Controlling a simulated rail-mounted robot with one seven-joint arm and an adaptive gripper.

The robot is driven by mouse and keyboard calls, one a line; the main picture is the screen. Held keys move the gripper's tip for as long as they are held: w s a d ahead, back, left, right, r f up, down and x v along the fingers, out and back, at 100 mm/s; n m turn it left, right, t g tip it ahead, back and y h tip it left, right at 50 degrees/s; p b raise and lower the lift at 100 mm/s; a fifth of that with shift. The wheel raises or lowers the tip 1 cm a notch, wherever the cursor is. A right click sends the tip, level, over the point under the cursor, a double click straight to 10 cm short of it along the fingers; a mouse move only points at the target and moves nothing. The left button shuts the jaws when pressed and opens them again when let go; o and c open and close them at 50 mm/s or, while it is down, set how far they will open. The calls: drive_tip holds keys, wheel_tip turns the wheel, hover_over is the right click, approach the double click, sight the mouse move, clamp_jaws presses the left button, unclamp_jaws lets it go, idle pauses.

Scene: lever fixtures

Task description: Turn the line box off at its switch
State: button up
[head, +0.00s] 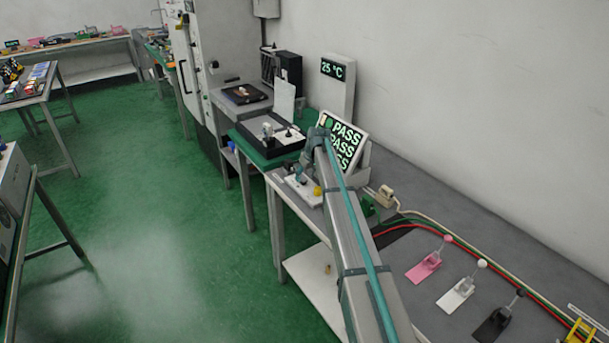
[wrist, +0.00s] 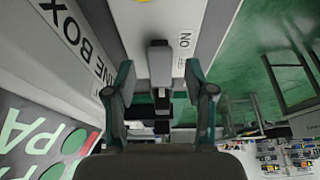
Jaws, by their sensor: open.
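The line box (wrist: 112,22) is a pale grey box with "LINE BOX" lettering, seen close up in the wrist view. Its switch (wrist: 159,62) is a dark grey lever on the pale face, beside an "ON" label (wrist: 185,41). My gripper (wrist: 160,90) is open, with one teal-and-grey finger on each side of the switch. Gaps show between the fingers and the lever, and I cannot tell its exact position. In the head view, my gripper (head: 300,176) is small and partly hidden by my arm, over a pale fixture with a yellow spot (head: 317,190).
A tilted PASS display (head: 345,137) stands right behind my gripper and shows close by in the wrist view (wrist: 40,135). A black tray (head: 268,140) lies beyond. Pink, white and black lever fixtures (head: 458,295) and coloured cables (head: 460,240) lie on the bench at right.

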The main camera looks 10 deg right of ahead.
drive_tip(key=shift+w+f, duration=0.2)
drive_tip(key=shift+f, duration=0.4)
clamp_jaws()
drive_tip(key=shift+w+a+r+g+h+p, duration=0.2)
drive_tip(key=shift+w+g+p, duration=0.1)
drive_tip(key=shift+g+p, duration=0.2)
drive_tip(key=shift+w+a+r+g+h+p, duration=0.1)
drive_tip(key=shift+w+r+g+h+p, duration=0.15)
drive_tip(key=shift+g+p, duration=0.2)
drive_tip(key=shift+w+g+h+p, duration=0.2)
drive_tip(key=shift+g+h+p, duration=0.2)
drive_tip(key=shift+g, duration=0.55)
drive_tip(key=shift+s+g, duration=0.1)
drive_tip(key=shift+g, duration=0.3)
drive_tip(key=shift+f, duration=0.1)
drive_tip(key=shift+s, duration=0.1)
